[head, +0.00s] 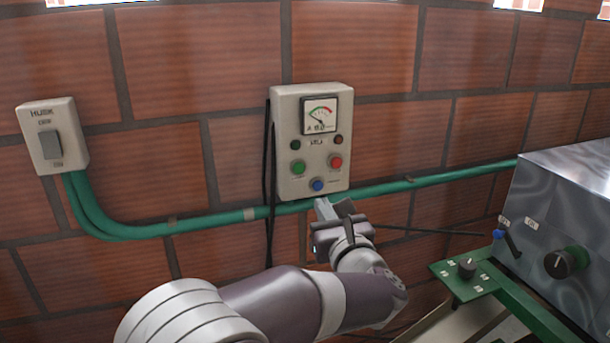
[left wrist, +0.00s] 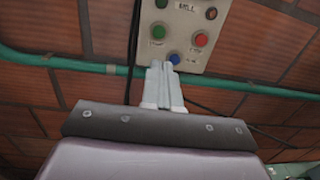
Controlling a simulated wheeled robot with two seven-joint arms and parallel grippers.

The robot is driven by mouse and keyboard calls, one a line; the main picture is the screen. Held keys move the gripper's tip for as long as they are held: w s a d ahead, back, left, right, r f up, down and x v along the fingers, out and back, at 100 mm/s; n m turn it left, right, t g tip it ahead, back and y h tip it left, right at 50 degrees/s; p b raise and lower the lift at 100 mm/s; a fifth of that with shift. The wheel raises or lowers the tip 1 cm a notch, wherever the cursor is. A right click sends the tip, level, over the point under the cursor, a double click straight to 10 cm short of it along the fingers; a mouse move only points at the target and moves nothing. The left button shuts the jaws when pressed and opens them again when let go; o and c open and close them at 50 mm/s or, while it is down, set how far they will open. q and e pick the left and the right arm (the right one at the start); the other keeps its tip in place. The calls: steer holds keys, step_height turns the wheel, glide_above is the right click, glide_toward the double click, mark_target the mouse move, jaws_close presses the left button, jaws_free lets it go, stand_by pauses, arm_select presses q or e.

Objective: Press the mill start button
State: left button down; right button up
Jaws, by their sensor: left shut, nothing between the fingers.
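The mill control box (head: 285,120) is a beige panel on the brick wall, with a dial gauge (head: 320,115) on top. It bears a green button (head: 298,167) at lower left, a red button (head: 336,161) to its right and a blue button (head: 317,185) below them. In the left wrist view the green button (left wrist: 157,32), red button (left wrist: 201,39) and blue button (left wrist: 175,58) also show. My left gripper (head: 324,207) is shut and empty. Its fingertips (left wrist: 160,67) point up toward the box, just below the blue button; I cannot tell whether they touch anything.
A switch box (head: 49,135) marked HUSK is on the wall at left. A green conduit (head: 200,223) runs along the wall below the boxes. A metal machine (head: 570,205) with a black knob and a green bracket (head: 500,300) stands at right. A dark cable hangs beside the control box.

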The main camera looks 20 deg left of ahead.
mark_target(300, 170)
arm_select(q)
steer(key=p+x, duration=0.2)
steer(key=x, duration=0.1)
steer(key=p+x, duration=0.2)
steer(key=x, duration=0.2)
steer(key=p+x, duration=0.2)
steer(key=x, duration=0.2)
steer(key=shift+w+a+r, duration=0.1)
steer(key=shift+a+r, duration=0.15)
steer(key=shift+r, duration=0.05)
steer(key=shift+w+a+p, duration=0.25)
steer(key=shift+p, duration=0.05)
steer(key=shift+w+a+f, duration=0.1)
steer(key=shift+w, duration=0.1)
steer(key=shift+w+f, duration=0.1)
steer(key=shift+w, duration=0.1)
